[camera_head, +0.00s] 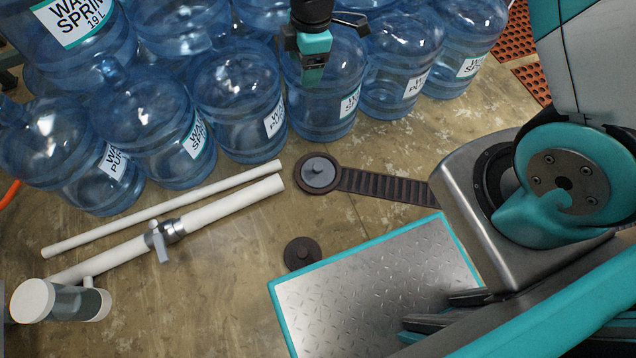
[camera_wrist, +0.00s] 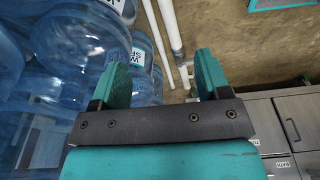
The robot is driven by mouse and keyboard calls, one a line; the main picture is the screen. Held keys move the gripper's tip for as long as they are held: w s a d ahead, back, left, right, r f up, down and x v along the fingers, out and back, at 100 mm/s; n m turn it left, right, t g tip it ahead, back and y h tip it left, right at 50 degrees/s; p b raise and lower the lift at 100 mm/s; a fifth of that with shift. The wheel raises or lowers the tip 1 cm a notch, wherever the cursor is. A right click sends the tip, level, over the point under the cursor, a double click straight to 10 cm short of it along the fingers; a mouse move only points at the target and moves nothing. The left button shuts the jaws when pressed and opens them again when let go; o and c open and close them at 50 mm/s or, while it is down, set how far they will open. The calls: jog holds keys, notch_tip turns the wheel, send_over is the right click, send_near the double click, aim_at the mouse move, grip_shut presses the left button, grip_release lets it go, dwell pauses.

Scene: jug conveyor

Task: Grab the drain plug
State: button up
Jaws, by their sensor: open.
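A small round dark brown plug with a raised knob (camera_head: 302,253) lies on the floor, beside the corner of the teal-edged metal plate; I take it to be the drain plug. Above it in the head view is a round brown drain (camera_head: 301,184) with a grey knobbed disc (camera_head: 319,172) in its middle. My gripper (camera_head: 313,68) is at the top middle of the head view, in front of the blue jugs and apart from both round pieces. In the wrist view my gripper (camera_wrist: 162,78) has its teal fingers spread, with nothing held between them. Neither round piece shows there.
Blue water jugs (camera_head: 236,92) crowd the top and left. Two white pipes (camera_head: 160,210), one with a grey valve (camera_head: 164,237), lie left of the drain. A dark slatted strip (camera_head: 385,186) runs right from it. A grey drawer cabinet (camera_wrist: 285,122) shows in the wrist view.

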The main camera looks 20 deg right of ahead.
jog(key=d+f+n+h+b, duration=0.15)
jog(key=f+b, duration=0.25)
jog(key=f, duration=0.7)
jog(key=w+d+f+n+b, duration=0.15)
jog(key=f+b, duration=0.25)
jog(key=f, duration=0.6)
jog(key=d+f+n+b, duration=0.1)
jog(key=f+n+b, duration=0.25)
jog(key=f, duration=0.75)
jog(key=b, duration=0.7)
send_over(318, 166)
jog(key=shift+m, duration=0.35)
jog(key=f, duration=1.1)
jog(key=shift+s+d+f, duration=0.15)
jog(key=shift+d, duration=0.15)
jog(key=f+b, duration=0.1)
jog(key=f, duration=0.1)
jog(key=f+b, duration=0.4)
jog(key=shift+a+f, duration=0.15)
jog(key=shift+a, duration=0.15)
jog(key=c, duration=1.2)
jog(key=shift+o, duration=0.2)
jog(key=shift+r, duration=0.25)
